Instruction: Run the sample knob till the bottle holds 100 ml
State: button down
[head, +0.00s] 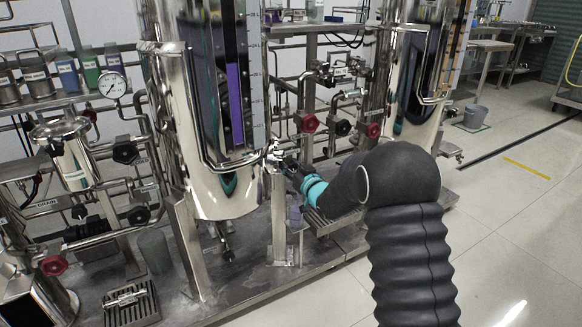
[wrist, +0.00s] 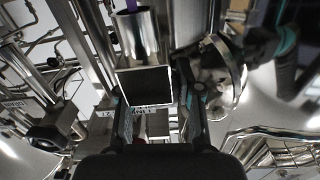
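My gripper (head: 284,163) is at the front of the middle steel tank (head: 222,185), beside a small metal fitting (head: 274,154) low on it. In the wrist view my gripper (wrist: 160,118) has its two dark fingers spread apart. A dark square-faced block with a bright rim (wrist: 146,86) shows between and ahead of them; I cannot tell whether the fingers touch it. A metal cylinder (wrist: 137,33) stands beyond it, with a purple strip above. I cannot clearly identify the sample knob.
The tank has a tall sight glass with purple liquid (head: 235,103) and a scale. Red handwheels (head: 309,123) and pipes crowd the space behind my gripper. Another tank (head: 415,80) stands to the right. Open floor (head: 510,220) lies at the right.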

jog(key=shift+m, duration=1.6)
jog(key=c, duration=1)
grip_release()
jog(key=shift+d, duration=0.1)
jog(key=shift+c, duration=0.2)
jog(key=v, duration=1.2)
